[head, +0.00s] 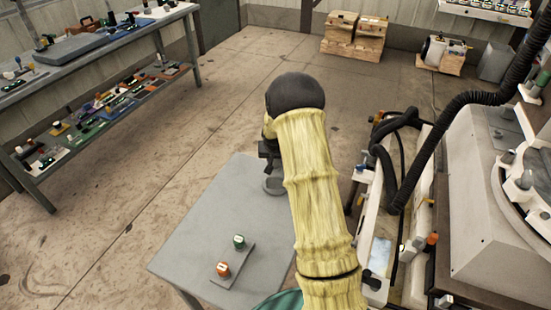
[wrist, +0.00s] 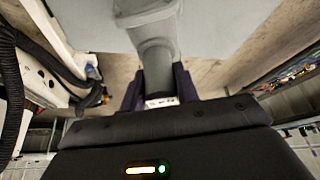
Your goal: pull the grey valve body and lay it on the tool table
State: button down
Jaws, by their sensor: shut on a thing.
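The grey valve body (wrist: 155,52) is between the two dark fingers of my gripper (wrist: 158,90) in the wrist view. The fingers are shut on its narrow neck; its wider end is cut off by the top edge. In the head view my gripper (head: 268,160) hangs at the far right part of the grey tool table (head: 195,225), partly hidden by my yellow-sleeved arm. The valve body's round grey end (head: 275,186) shows just under it, over the table top. I cannot tell whether it touches the table.
The left of the table is bare. A machine (head: 490,205) with black hoses stands close on the right. A loaded workbench (head: 95,60) stands far left.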

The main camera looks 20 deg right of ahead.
jog(key=c, duration=1.1)
grip_release()
jog(key=shift+r, duration=0.15)
jog(key=shift+o, duration=0.7)
jog(key=shift+f, duration=0.25)
jog(key=v, duration=1.7)
jog(key=shift+r+b, duration=0.35)
jog(key=s+a+r+n+p, duration=0.1)
jog(key=s+a+r+p, duration=0.1)
jog(key=s, duration=0.6)
jog(key=s+a+r+n+g+y+p, duration=0.1)
jog(key=s+a+r+n+p, duration=0.1)
jog(key=s+a, duration=0.3)
jog(key=s+a+r+n+g+y+p, duration=0.1)
jog(key=s+a+r+p, duration=0.1)
jog(key=s, duration=0.9)
jog(key=shift+s+a+r+n+p, duration=0.3)
jog(key=shift+a+p, duration=0.4)
jog(key=shift+p, duration=0.55)
